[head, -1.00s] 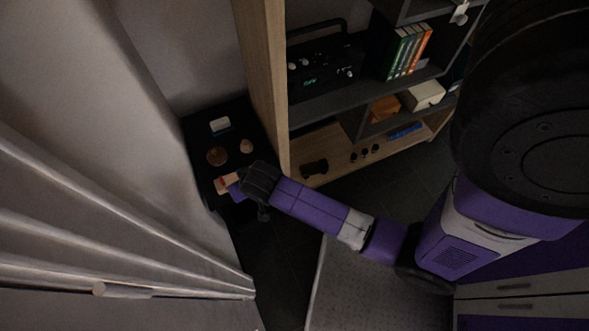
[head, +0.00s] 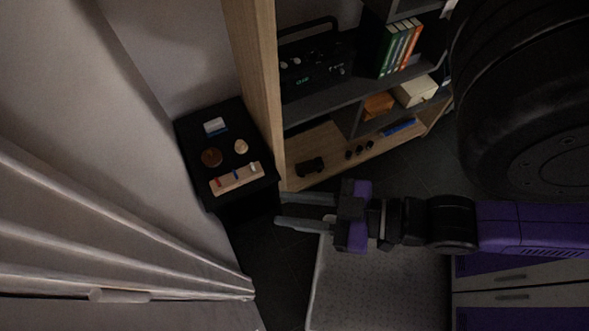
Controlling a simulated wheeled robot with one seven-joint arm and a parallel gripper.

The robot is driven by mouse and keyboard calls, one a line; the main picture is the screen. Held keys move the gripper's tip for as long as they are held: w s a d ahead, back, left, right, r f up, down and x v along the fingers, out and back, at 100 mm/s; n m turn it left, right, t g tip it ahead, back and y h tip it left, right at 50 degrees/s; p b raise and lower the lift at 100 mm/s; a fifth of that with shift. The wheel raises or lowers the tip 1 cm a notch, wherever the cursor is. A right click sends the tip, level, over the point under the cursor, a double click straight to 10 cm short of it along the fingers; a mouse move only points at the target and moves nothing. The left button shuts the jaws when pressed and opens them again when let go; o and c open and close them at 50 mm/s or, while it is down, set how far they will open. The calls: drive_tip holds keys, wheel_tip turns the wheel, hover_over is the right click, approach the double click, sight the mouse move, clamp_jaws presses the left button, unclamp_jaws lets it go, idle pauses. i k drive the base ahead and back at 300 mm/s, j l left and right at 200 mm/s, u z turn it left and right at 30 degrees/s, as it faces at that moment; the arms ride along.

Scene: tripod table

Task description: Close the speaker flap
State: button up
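A black speaker-like device (head: 315,67) with a carrying handle, several pale knobs and a small green lit mark stands on the upper dark shelf of the bookcase. I cannot make out a flap on it, nor whether one is open. My gripper (head: 279,209) is to the right of the black side table, in front of and below the bookcase in the picture. Its two grey fingers point left and are spread apart, with nothing between them. It is well apart from the speaker.
A black side table (head: 228,206) holds a wooden strip (head: 237,179) with coloured pegs, two round pieces and a small white-and-blue item (head: 215,126). The wooden bookcase side panel (head: 255,85) separates it from the shelves. Books (head: 400,48) stand right of the speaker. A pale curtain hangs left.

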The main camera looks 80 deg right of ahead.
sight(341, 49)
drive_tip(key=z, duration=1.55)
drive_tip(key=k+j+z, duration=0.2)
drive_tip(key=k, duration=0.15)
drive_tip(key=k+z, duration=0.25)
drive_tip(key=k+l+z, duration=0.1)
drive_tip(key=z, duration=0.15)
